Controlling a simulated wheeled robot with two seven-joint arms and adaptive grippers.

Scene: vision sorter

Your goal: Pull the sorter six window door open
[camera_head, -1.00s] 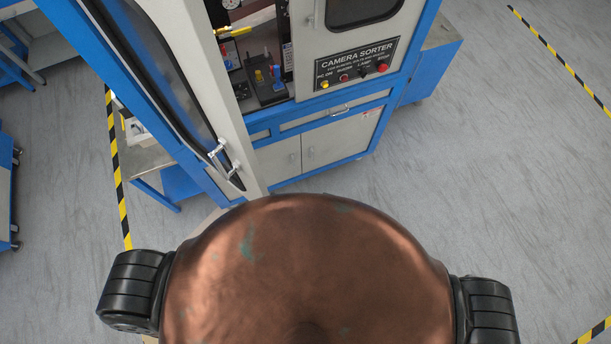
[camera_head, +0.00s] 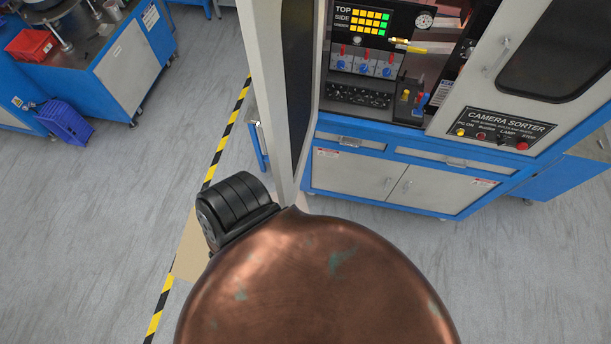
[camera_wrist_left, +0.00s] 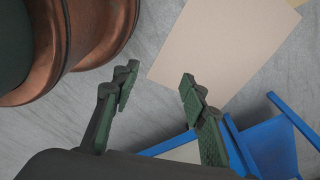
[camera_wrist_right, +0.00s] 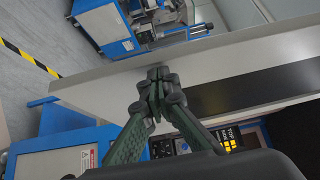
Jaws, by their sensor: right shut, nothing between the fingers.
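The camera sorter (camera_head: 440,170) stands at the upper right of the head view, with its inside showing. Its pale window door (camera_head: 268,100) is swung well out toward me and is seen nearly edge-on, with a dark window strip. The right wrist view shows the pale door panel (camera_wrist_right: 215,62) with its dark window (camera_wrist_right: 235,92) running across behind my right gripper (camera_wrist_right: 158,78). That gripper is shut and empty, with its tips close to the panel; I cannot tell whether they touch. My left gripper (camera_wrist_left: 156,86) is open and empty above the floor. Neither gripper shows in the head view.
The sorter's other door (camera_head: 530,55) is closed, above the CAMERA SORTER label panel. A blue workbench (camera_head: 125,70) with a red bin (camera_head: 30,45) stands at the upper left. A beige floor patch (camera_wrist_left: 225,45) shows in the left wrist view. Open floor lies at the left.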

